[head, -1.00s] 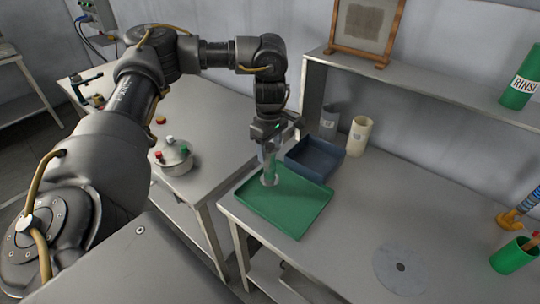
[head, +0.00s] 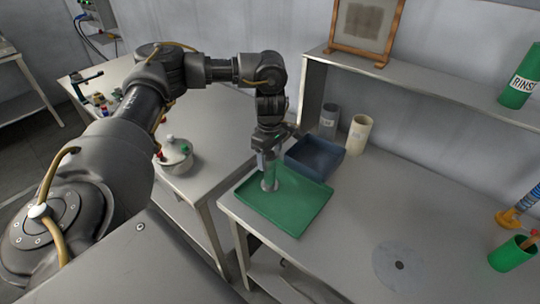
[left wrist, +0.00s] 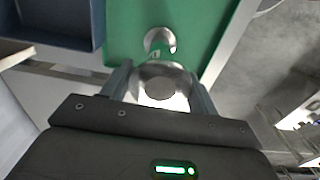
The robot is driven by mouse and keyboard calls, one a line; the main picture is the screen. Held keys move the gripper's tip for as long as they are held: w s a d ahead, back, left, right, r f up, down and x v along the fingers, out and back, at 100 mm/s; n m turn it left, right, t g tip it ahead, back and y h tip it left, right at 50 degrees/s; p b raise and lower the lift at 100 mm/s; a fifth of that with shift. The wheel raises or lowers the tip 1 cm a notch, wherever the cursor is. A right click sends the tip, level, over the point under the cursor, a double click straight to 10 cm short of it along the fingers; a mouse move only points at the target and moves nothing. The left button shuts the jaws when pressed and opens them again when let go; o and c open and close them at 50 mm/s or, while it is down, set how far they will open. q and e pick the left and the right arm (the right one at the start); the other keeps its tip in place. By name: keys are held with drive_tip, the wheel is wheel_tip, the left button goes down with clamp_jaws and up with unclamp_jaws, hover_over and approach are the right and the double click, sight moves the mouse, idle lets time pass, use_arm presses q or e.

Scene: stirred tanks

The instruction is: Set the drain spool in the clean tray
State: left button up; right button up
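The drain spool (head: 269,184) is a grey metal piece with round flanged ends and a green band. It stands upright over the left part of the green tray (head: 300,212), and its lower end looks at or very near the tray floor. My left gripper (head: 268,158) points down from above, with its fingers shut on the spool's upper part. In the left wrist view the spool (left wrist: 160,80) sits between both fingers, with the green tray (left wrist: 215,30) beneath. Whether its base touches the tray is hard to tell. My right gripper is not in view.
A dark blue tray (head: 316,158) sits right behind the green one. Cream (head: 359,134) and grey (head: 329,121) cups stand behind it. A lidded pot (head: 175,156) is on the left table. A grey disc (head: 400,266) lies on the bench at right, near a green cup (head: 512,254).

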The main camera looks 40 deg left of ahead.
use_arm(q)
drive_tip(key=o, duration=0.3)
drive_tip(key=shift+r, duration=0.15)
drive_tip(key=shift+r, duration=0.25)
wheel_tip(320, 180, up, 12)
drive_tip(key=shift+f, duration=0.15)
drive_tip(key=shift+d+f, duration=0.1)
idle(0.5)
